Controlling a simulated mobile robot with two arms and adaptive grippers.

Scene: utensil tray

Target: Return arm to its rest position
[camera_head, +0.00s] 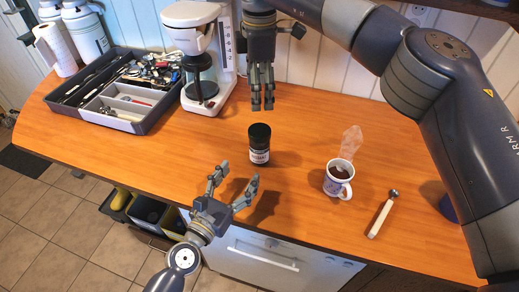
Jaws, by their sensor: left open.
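My left gripper (238,174) comes up from the bottom of the head view, with its fingers spread and nothing between them. It is over the counter's front edge, just below and left of a dark jar with a white label (260,146). The jar stands upright on the counter. My right arm reaches in from the right, and its gripper (263,107) hangs fingers down above the counter, behind the jar. I cannot tell how far its fingers are apart. No object shows in it.
A grey utensil tray (148,124) with utensils lies at left beside a white coffee maker (187,42). A steaming mug (332,188) and a scoop with a pale handle (380,219) are on the right of the wooden counter (305,135). Drawers are below the front edge.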

